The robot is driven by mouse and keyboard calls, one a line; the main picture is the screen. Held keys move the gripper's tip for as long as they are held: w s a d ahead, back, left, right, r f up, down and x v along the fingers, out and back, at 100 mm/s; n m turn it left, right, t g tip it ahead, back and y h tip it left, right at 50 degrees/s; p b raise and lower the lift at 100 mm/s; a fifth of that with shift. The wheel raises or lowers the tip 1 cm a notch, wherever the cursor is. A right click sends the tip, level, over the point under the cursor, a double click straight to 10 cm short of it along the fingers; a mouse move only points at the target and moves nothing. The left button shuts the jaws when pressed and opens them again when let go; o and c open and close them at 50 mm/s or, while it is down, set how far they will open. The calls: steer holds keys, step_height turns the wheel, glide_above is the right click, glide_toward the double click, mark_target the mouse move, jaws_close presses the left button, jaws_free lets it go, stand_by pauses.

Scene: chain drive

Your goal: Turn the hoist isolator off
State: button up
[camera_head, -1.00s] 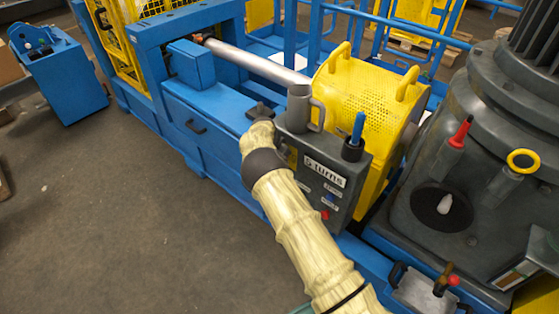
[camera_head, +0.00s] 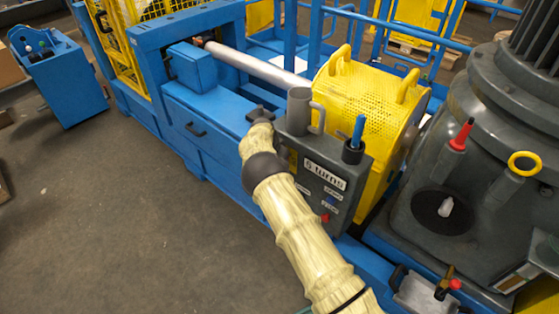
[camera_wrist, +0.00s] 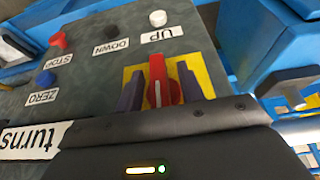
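The hoist isolator is a red rotary handle (camera_wrist: 158,82) on a yellow plate (camera_wrist: 205,80), on the grey control box in the wrist view. My gripper (camera_wrist: 160,88) is at it, with one dark finger on each side of the red handle. The fingers stand apart; I cannot tell whether either touches the handle. The handle points roughly up the picture. In the head view my arm reaches to the left edge of the control box (camera_head: 325,180) and hides the isolator and most of my gripper.
Beside the isolator in the wrist view are a white UP button (camera_wrist: 158,18), a black DOWN button (camera_wrist: 113,33), a red STOP button (camera_wrist: 58,39) and a blue ZERO button (camera_wrist: 45,78). A grey mug (camera_head: 299,108) stands on the box, near a yellow perforated drum guard (camera_head: 365,100).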

steer(key=v, duration=1.7)
steer(key=shift+r+b, duration=0.2)
steer(key=shift+b, duration=0.2)
steer(key=shift+d, duration=0.1)
steer(key=s+d+r+n+g+y+p, duration=0.15)
steer(key=s+d+r, duration=0.25)
steer(key=d, duration=0.4)
steer(key=s+d+r+p, duration=0.3)
steer(key=s+d, duration=0.1)
steer(key=d, duration=0.4)
steer(key=s+d+r+n+p, duration=0.2)
steer(key=s, duration=0.6)
steer(key=s+d+r+n+y+p, duration=0.1)
steer(key=s+d+r+n, duration=0.1)
steer(key=s, duration=0.7)
steer(key=s+d+r+n+p, duration=0.2)
steer(key=s+d+r, duration=0.1)
steer(key=s, duration=0.5)
steer(key=shift+s+d+r+p, duration=0.2)
steer(key=shift+s+d+p, duration=0.1)
steer(key=shift+d, duration=0.2)
steer(key=shift+t+y, duration=0.25)
